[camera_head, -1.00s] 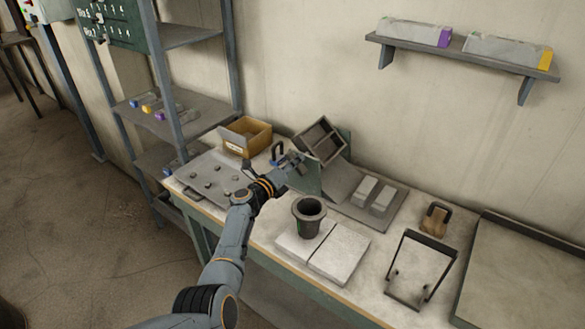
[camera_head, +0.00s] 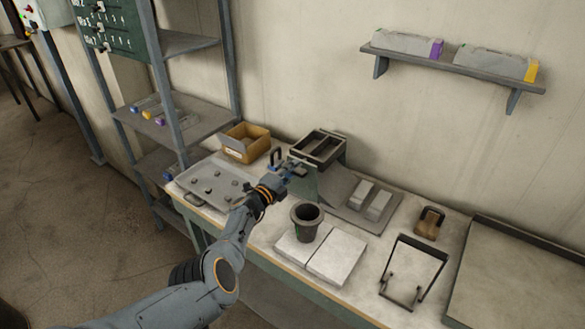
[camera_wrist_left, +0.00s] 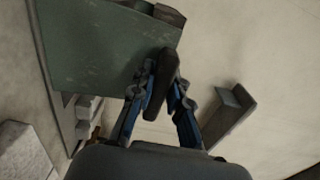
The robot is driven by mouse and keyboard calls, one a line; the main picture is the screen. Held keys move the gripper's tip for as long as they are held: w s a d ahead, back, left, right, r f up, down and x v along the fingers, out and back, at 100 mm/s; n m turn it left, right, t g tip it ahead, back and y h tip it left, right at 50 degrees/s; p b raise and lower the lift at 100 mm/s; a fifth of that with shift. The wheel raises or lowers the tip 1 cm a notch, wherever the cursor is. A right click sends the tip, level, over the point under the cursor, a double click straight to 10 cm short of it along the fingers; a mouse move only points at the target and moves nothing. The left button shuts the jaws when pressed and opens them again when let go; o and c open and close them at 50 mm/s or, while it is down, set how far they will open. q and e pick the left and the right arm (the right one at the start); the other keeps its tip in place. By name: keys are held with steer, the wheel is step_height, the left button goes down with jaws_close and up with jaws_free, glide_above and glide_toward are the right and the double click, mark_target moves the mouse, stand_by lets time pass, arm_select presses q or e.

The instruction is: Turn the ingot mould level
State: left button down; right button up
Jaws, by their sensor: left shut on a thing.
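The ingot mould (camera_head: 318,147) is a dark, two-compartment trough on a green stand (camera_head: 304,183) at the back of the workbench. Its open top faces up and it looks about level in the head view. My left gripper (camera_head: 294,169) is at the front left of the stand. In the left wrist view, the fingers (camera_wrist_left: 158,95) are shut on a dark handle (camera_wrist_left: 161,80) beside the green plate of the stand (camera_wrist_left: 105,45). The handle's joint with the mould is hidden. My right gripper is not in view.
A dark crucible (camera_head: 306,220) stands on pale slabs (camera_head: 335,258) in front. A tray of small lumps (camera_head: 195,189) and a cardboard box (camera_head: 245,143) are to the left. Two pale bars (camera_head: 379,206) lie right of the stand. A wire frame (camera_head: 412,270) stands further right.

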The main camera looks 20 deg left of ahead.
arm_select(q)
steer(key=shift+f, duration=0.1)
stand_by(0.4)
steer(key=c, duration=1.3)
jaws_free()
steer(key=shift+s+a, duration=0.1)
steer(key=shift+s, duration=0.05)
steer(key=shift+s+a+f, duration=0.1)
steer(key=shift+s+a, duration=0.1)
steer(key=shift+s, duration=0.2)
steer(key=v, duration=0.6)
steer(key=shift+s+d, duration=0.1)
steer(key=shift+s, duration=0.1)
